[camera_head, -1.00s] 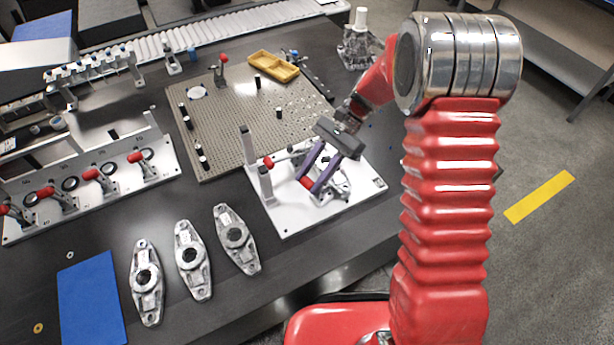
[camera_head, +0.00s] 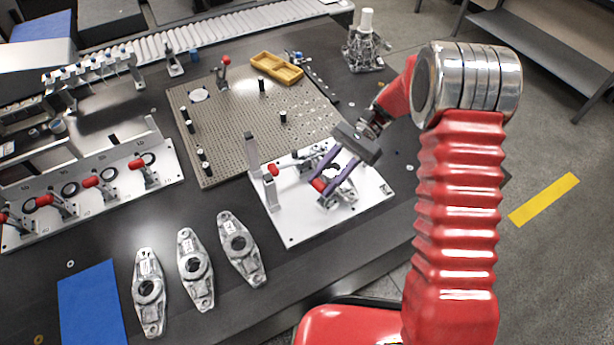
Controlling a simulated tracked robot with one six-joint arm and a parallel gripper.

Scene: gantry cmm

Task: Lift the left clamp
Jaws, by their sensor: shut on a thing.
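A white fixture plate (camera_head: 300,228) lies on the dark table and carries two toggle clamps with red handles. One red handle (camera_head: 272,170) is at the plate's left side, beside grey upright posts. The other red handle (camera_head: 318,185) is near the plate's middle, between the purple fingers of my gripper (camera_head: 321,183). My gripper reaches in from the upper right, its fingers tilted down to the left and shut on this handle. The clamp's metal body is partly hidden by the fingers.
Several metal castings (camera_head: 195,268) lie at the front left, next to a blue mat (camera_head: 92,305). Another clamp fixture (camera_head: 110,205) stands at the left.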

